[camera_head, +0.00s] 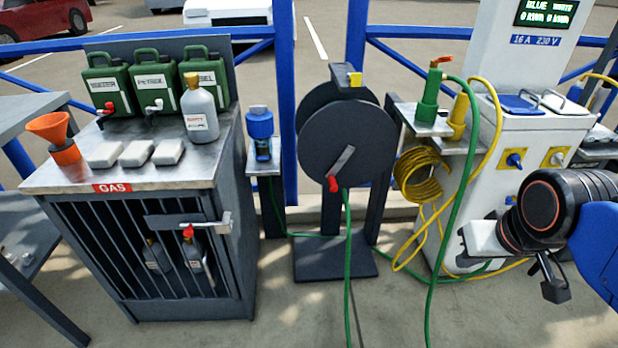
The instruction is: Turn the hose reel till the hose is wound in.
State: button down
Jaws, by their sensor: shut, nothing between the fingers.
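The hose reel (358,145) is a pair of dark grey discs on a dark stand in the middle. A light grey crank arm on its face points down and left to a red knob (332,184). The green hose (348,260) hangs from the reel and runs along the ground to the bottom edge. My gripper (474,239) is at the right, apart from the reel and the knob. It looks shut and empty; my dark wrist partly hides it.
Left of the reel stands a gas cabinet (120,192) with cans and bottles. To the right are green (427,105) and yellow nozzles on a shelf, a coiled yellow cable (421,175) and a white power pedestal (540,125). The ground in front of the reel is open except for hose.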

aim_at(345, 140)
jog(key=k+j, duration=0.15)
jog(key=j, duration=0.2)
jog(key=k+j+z, duration=0.15)
jog(key=j, duration=0.25)
jog(key=k+j, duration=0.15)
jog(key=j, duration=0.2)
jog(key=k+j+z, duration=0.1)
jog(key=j, duration=0.25)
jog(key=k+j+z, duration=0.1)
jog(key=k+j, duration=0.15)
jog(key=i+j+z, duration=0.2)
jog(key=i+j, duration=0.2)
jog(key=j, duration=0.2)
jog(key=i+j, duration=0.15)
jog(key=j, duration=0.15)
jog(key=i+j+z, duration=0.15)
jog(key=j, duration=0.2)
jog(key=i+j+z, duration=0.1)
jog(key=j, duration=0.25)
jog(key=k+j+z, duration=0.1)
jog(key=z, duration=1.15)
